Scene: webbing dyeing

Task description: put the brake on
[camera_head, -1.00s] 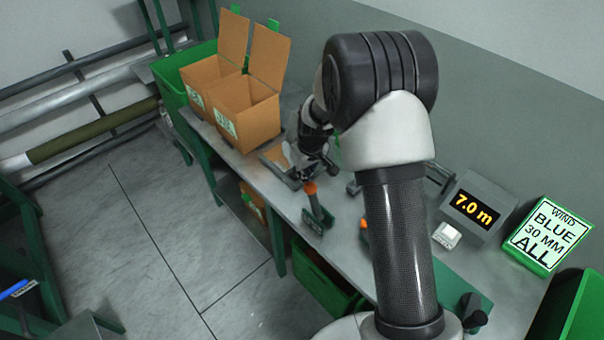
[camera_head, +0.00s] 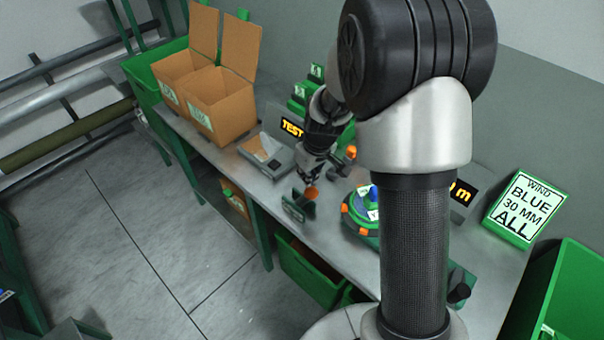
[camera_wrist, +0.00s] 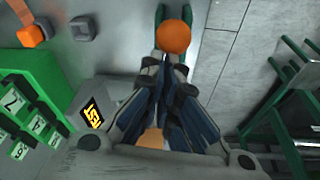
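The brake looks like a short lever with an orange knob (camera_head: 312,193) on a dark green bracket (camera_head: 297,207) at the bench's front edge. In the wrist view the orange ball knob (camera_wrist: 173,37) is just beyond my fingertips, with part of the green bracket (camera_wrist: 160,14) behind it. My gripper (camera_head: 311,176) points down close above the knob in the head view. In the wrist view its fingers (camera_wrist: 166,68) converge with nothing visible held between the tips. Whether the tips touch the knob is unclear.
A green round fixture (camera_head: 360,212) with orange knobs stands just right of the lever. A grey scale-like box with a TEST display (camera_head: 291,128) and cardboard boxes (camera_head: 222,115) are to the left. A sign (camera_head: 527,208) stands at right. The floor (camera_head: 150,230) before the bench is clear.

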